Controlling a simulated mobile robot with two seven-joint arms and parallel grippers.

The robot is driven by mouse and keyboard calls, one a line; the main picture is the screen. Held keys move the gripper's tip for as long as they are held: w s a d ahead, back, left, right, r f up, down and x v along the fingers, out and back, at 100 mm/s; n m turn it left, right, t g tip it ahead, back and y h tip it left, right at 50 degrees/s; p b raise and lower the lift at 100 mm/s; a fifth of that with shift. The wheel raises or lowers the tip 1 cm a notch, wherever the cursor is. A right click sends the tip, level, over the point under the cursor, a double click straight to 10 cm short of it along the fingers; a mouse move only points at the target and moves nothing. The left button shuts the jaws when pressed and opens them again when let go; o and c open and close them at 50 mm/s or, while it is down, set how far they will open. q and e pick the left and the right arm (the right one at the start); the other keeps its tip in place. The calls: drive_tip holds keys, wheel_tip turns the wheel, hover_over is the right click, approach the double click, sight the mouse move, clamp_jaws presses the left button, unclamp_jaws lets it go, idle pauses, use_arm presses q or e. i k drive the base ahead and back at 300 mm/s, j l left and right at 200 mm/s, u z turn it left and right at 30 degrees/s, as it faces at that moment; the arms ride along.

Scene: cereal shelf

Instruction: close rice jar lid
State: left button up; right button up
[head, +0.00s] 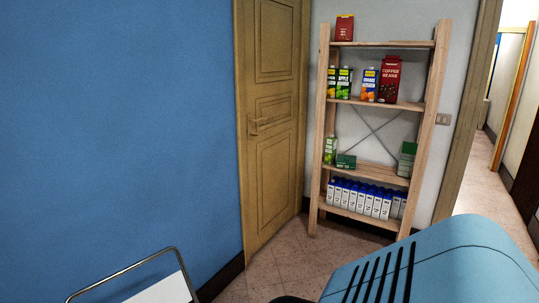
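No rice jar and no lid can be made out in the head view. Neither of my grippers is in view. A wooden shelf rack (431,110) stands at the back, right of a closed wooden door. It holds a red box (344,28) on top and a dark red coffee beans pack (389,79), an orange carton (369,85) and green apple cartons (344,83) below. A green carton (330,150) and green boxes (407,159) stand lower. Several white and blue cartons (367,199) line the bottom board.
A light blue slotted object (455,262) fills the bottom right. A metal frame with a white panel (160,291) is at the bottom left, near the blue wall (120,120). Tiled floor (300,255) is free before the rack. A doorway opens at the right.

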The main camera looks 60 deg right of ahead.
sight(410, 148)
drive_tip(key=z, duration=2.9)
drive_tip(key=i+l+z, duration=0.2)
drive_tip(key=i, duration=0.15)
drive_tip(key=i+j+z, duration=0.1)
drive_tip(key=i+z, duration=0.15)
drive_tip(key=i, duration=1.15)
drive_tip(key=i+l+u, duration=0.2)
drive_tip(key=i, duration=0.45)
drive_tip(key=i+u, duration=0.2)
drive_tip(key=i, duration=0.5)
drive_tip(key=i+l+u, duration=0.15)
drive_tip(key=i+u, duration=0.3)
drive_tip(key=i+l+u, duration=0.2)
drive_tip(key=u, duration=0.25)
drive_tip(key=i+l+u, duration=0.25)
drive_tip(key=l+u, duration=0.2)
drive_tip(key=i+l+u, duration=0.15)
drive_tip(key=l+u, duration=0.3)
